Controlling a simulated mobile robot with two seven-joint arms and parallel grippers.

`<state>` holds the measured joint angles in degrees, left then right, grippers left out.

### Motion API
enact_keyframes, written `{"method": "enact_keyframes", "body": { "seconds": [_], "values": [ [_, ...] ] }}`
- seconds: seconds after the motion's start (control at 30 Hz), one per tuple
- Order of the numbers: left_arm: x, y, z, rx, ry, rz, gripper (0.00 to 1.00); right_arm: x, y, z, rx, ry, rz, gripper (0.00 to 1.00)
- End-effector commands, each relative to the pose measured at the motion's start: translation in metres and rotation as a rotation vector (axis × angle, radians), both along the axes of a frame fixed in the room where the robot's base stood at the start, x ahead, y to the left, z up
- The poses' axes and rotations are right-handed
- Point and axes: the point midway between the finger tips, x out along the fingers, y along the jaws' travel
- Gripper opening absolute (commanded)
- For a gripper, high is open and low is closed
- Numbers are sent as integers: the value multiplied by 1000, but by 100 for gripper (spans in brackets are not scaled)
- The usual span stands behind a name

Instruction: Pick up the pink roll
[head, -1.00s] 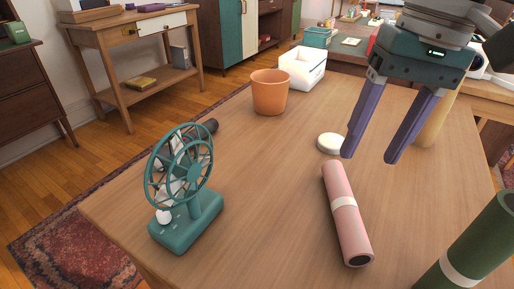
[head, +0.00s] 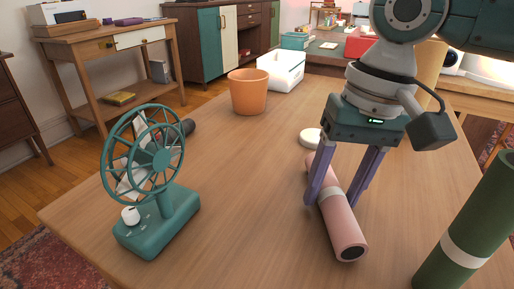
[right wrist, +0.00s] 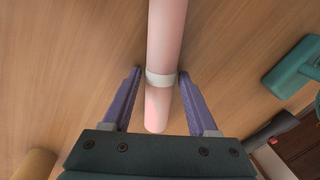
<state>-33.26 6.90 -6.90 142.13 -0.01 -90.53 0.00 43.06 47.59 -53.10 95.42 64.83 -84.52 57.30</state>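The pink roll (head: 343,228) lies on the wooden table with a pale band around its middle. My right gripper (head: 332,205) is open and reaches down over it, with one purple finger on each side. In the right wrist view, the pink roll (right wrist: 166,40) runs between the two open fingers (right wrist: 160,78). The pale band lies level with the fingertips, and gaps show on both sides. My left gripper is not in view.
A teal fan (head: 150,190) stands at the left of the table (head: 240,220). A green roll (head: 470,235) stands at the right. An orange pot (head: 248,92), a white box (head: 281,70) and a round white object (head: 310,137) are behind.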

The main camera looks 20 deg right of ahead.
Motion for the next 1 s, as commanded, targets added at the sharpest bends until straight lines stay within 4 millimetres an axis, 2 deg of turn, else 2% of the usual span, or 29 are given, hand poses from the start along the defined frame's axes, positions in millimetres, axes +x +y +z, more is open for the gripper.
{"method": "enact_keyframes", "body": {
  "seconds": [0.07,0.53,0.87,1.0],
  "values": [
    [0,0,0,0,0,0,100,0,0,0,0,0,0,51],
    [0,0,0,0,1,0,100,0,0,1,0,0,0,0],
    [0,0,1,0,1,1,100,0,0,2,0,0,0,0],
    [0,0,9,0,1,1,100,1,0,18,2,-3,0,0]
  ]
}}
